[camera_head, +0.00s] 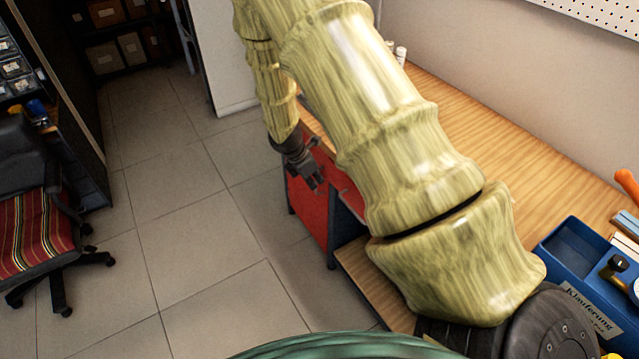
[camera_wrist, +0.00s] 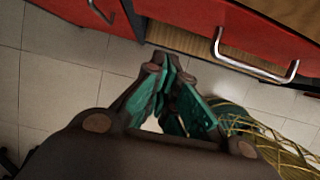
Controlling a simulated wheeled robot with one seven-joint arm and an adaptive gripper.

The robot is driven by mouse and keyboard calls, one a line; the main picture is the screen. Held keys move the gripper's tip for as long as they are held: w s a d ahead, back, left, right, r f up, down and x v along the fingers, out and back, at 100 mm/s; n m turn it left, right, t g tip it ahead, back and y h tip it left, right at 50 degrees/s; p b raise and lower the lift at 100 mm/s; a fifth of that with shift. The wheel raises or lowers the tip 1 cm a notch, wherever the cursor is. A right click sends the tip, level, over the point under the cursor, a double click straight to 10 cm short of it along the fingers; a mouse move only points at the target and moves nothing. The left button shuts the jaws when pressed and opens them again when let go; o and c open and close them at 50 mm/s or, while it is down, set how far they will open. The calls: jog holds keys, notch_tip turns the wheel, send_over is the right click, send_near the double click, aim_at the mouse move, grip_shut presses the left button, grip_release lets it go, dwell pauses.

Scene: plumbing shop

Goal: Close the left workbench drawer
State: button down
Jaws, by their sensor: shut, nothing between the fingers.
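The workbench (camera_head: 480,115) has a wooden top and red fronts below, partly hidden by my arm in the head view. A red drawer front (camera_wrist: 225,28) with a silver bar handle (camera_wrist: 255,65) shows in the wrist view, with a wooden surface behind its upper edge. In the head view, a sliver of red (camera_head: 350,197) shows beside my arm. How far the drawer stands out is unclear. My gripper (camera_head: 312,178) is shut and empty, near the red cabinet side. In the wrist view its fingertips (camera_wrist: 167,72) are apart from the handle, to its left.
A red cabinet (camera_head: 308,215) stands under the bench's far end. A wooden lower shelf (camera_head: 368,275) is nearer. A blue tray (camera_head: 568,250) with tools sits on the bench at right. An office chair (camera_head: 40,225) stands at left. The tiled floor (camera_head: 205,250) between is clear.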

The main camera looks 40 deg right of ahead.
jog(key=b+v, duration=0.1)
jog(key=v, duration=0.6)
jog(key=g+h+b, duration=0.1)
jog(key=h+b, duration=1.3)
jog(key=b, duration=0.5)
send_near(331, 178)
jog(key=d, duration=0.7)
jog(key=shift+s+r+p, duration=0.15)
jog(key=shift+s+p, duration=0.1)
jog(key=shift+p, duration=0.05)
jog(key=shift+d, duration=0.1)
